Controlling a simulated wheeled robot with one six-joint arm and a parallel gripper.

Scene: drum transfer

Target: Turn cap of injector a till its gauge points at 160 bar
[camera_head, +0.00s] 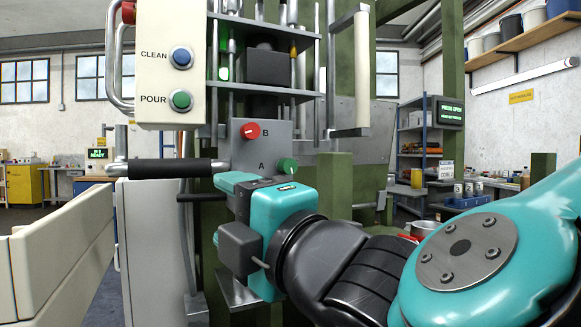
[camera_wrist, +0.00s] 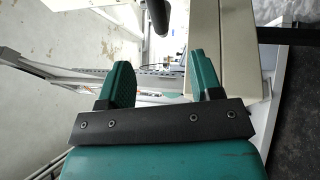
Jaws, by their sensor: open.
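A grey panel (camera_head: 267,153) carries a green knob (camera_head: 287,165) beside the letter A and a red knob (camera_head: 250,130) beside the letter B. No injector cap marked as such and no readable pressure gauge shows in either view. My gripper (camera_head: 234,181) is in front of the machine, just below and left of the green knob, and partly hidden by its own body. In the wrist view my gripper (camera_wrist: 160,72) has its two teal fingers apart, with nothing between them.
A cream control box (camera_head: 170,62) with CLEAN and POUR buttons hangs at upper left. A black-gripped handle (camera_head: 172,172) juts left near my gripper. A cream barrier (camera_head: 62,262) stands at lower left. A green post (camera_head: 336,190) stands right of the panel.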

